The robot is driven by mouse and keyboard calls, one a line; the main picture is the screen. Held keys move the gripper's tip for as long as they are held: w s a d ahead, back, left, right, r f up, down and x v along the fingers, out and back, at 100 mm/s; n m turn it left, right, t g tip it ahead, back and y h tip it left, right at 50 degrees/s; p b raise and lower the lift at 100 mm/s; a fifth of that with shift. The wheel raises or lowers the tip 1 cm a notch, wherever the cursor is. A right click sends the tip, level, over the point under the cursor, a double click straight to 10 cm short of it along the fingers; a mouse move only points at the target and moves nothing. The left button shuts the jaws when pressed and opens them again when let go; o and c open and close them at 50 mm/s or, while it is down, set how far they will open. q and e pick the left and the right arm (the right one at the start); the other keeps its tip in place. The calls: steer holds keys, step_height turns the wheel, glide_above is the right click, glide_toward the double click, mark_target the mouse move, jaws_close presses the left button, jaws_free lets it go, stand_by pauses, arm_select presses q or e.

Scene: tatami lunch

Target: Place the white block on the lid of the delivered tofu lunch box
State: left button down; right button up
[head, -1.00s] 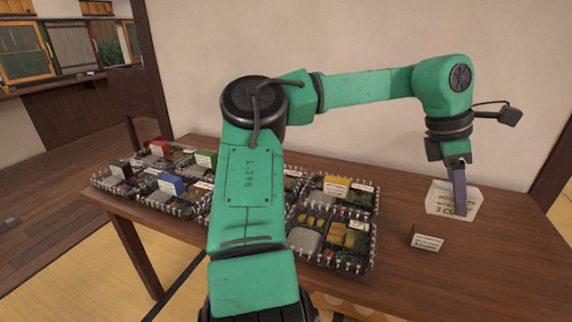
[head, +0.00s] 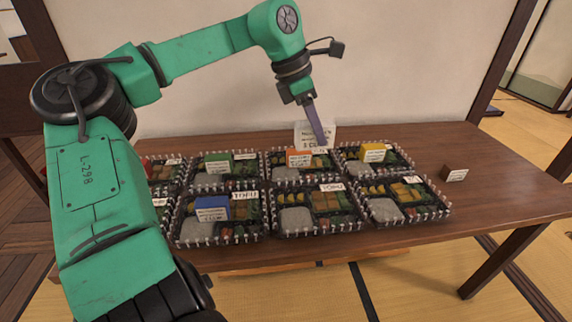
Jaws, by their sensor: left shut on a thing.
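My left gripper (head: 321,132) is shut on the white block (head: 303,132), a pale block with printed text, partly behind the finger. It hangs over the back row of lunch boxes, just behind an orange block (head: 298,160). Lunch boxes labelled TOFU stand in the front row: one (head: 262,232) bears a blue block (head: 211,208), and the middle one (head: 330,229) and right one (head: 425,215) have no block on their lids. I cannot tell which is the delivered one. My right gripper is not in view.
Back-row boxes carry a green block (head: 217,163), the orange block and a yellow block (head: 373,153). A red block (head: 160,170) is at the left. A brown block (head: 454,173) stands on the wooden table (head: 500,190), whose right side is mostly clear. A wall is close behind.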

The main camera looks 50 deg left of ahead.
arm_select(q)
steer(key=f, duration=0.6)
steer(key=f+b, duration=0.1)
steer(key=f, duration=1.2)
steer(key=shift+w+d, duration=0.4)
steer(key=shift+a+f, duration=0.1)
steer(key=shift+f, duration=0.2)
steer(key=shift+f+b, duration=0.15)
steer(key=shift+b, duration=0.25)
steer(key=shift+c, duration=2.1)
jaws_free()
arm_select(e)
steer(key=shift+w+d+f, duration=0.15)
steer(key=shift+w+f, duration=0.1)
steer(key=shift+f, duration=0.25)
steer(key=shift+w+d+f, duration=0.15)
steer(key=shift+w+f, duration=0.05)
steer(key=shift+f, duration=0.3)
